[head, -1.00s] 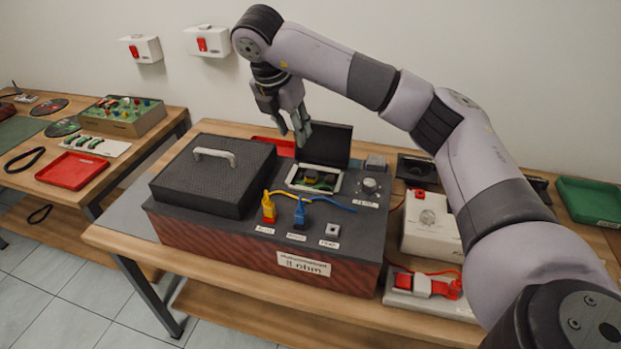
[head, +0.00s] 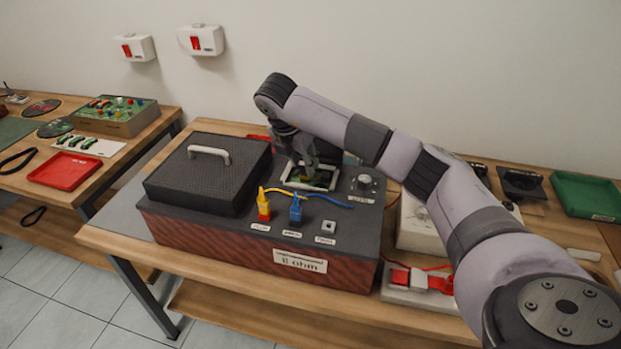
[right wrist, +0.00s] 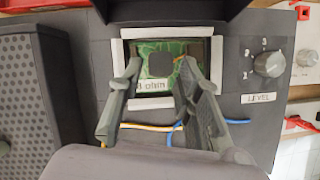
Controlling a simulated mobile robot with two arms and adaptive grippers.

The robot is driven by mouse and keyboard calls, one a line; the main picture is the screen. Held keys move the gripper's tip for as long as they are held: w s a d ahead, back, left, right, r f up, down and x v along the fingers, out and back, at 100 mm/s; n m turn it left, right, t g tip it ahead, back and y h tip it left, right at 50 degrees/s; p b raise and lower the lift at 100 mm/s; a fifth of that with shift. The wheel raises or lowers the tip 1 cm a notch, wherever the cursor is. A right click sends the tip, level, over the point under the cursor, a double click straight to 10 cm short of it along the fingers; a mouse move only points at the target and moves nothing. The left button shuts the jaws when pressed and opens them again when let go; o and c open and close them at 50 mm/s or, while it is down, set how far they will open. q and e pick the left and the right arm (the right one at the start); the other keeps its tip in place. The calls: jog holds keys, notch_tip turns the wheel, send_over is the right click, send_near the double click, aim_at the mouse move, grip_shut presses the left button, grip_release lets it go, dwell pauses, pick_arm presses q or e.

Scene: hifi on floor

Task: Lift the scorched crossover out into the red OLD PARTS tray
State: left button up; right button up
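The scorched crossover is a green board (right wrist: 150,62) with a dark patch, inside the white-framed opening of the dark speaker cabinet (head: 220,225). A label reading "8 ohm" lies at its near edge in the right wrist view. My right gripper (right wrist: 160,78) is open over the opening, one finger near each side of the board; I cannot tell whether they touch it. In the head view the gripper (head: 304,174) partly hides the board (head: 322,178). A red tray (head: 258,138) shows partly behind the cabinet; its label is not visible. My left gripper is not in view.
A raised dark lid (right wrist: 180,10) stands behind the opening. A handled grille panel (head: 195,180) is to its left, a LEVEL knob (right wrist: 269,64) to its right. Yellow and blue plugs (head: 296,208) with cables lie in front. Another red tray (head: 65,170) is on the left table.

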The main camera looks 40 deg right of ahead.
jog(key=x, duration=0.3)
jog(key=shift+s+f, duration=0.1)
jog(key=shift+f, duration=0.15)
jog(key=shift+a, duration=0.1)
grip_shut()
